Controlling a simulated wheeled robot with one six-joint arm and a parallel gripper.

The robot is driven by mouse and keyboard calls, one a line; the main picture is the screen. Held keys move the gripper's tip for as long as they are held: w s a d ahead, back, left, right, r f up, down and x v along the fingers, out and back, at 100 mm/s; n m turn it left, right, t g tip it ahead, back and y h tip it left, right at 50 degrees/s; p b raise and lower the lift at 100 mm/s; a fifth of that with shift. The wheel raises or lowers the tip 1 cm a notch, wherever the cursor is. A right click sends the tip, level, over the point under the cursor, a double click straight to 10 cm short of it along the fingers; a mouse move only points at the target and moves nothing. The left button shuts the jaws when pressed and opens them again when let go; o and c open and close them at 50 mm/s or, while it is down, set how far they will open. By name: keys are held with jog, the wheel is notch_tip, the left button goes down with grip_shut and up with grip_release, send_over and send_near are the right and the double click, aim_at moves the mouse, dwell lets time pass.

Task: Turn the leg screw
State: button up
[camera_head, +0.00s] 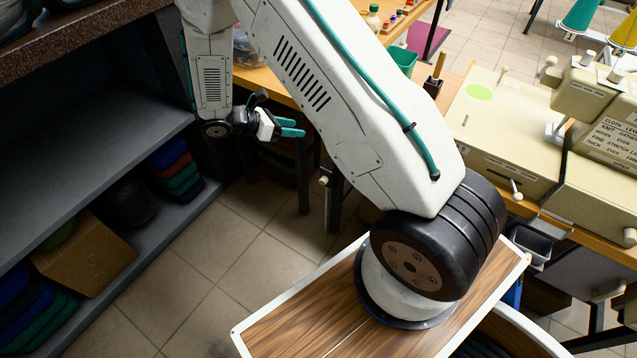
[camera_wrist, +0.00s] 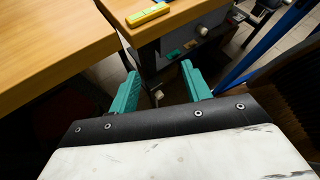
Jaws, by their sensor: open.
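The leg screw looks like a small pale knob (camera_head: 323,181) on a dark table leg, below the wooden tabletop in the head view. A small pale knob, seemingly the same one, shows between the fingers in the wrist view (camera_wrist: 158,95). My gripper (camera_head: 301,128) has teal fingers and is left of and above the knob in the head view. The fingers are apart with nothing between their tips, and they also show in the wrist view (camera_wrist: 160,70). The knob is clear of both fingers. The far side of the leg is hidden.
A dark shelf unit (camera_head: 95,145) stands at the left, with a cardboard box (camera_head: 88,255) and folded cloths. A cream sewing machine (camera_head: 505,130) sits on the right table. A yellow item (camera_wrist: 148,14) lies on the tabletop near the gripper. Tiled floor (camera_head: 215,260) is open below.

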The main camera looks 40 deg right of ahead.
notch_tip(320, 180, down, 15)
jog(key=n+t+h, duration=0.2)
jog(key=n, duration=0.4)
jog(key=n+t, duration=0.2)
jog(key=n, duration=0.3)
send_near(321, 182)
jog(key=shift+h, duration=0.4)
jog(key=x, duration=0.7)
jog(key=shift+d+f, duration=0.3)
jog(key=shift+f, duration=0.15)
jog(key=shift+w+d+f, duration=0.1)
jog(key=shift+w+d, duration=0.05)
jog(key=shift+d, duration=0.35)
jog(key=shift+c, duration=0.3)
jog(key=c, duration=0.9)
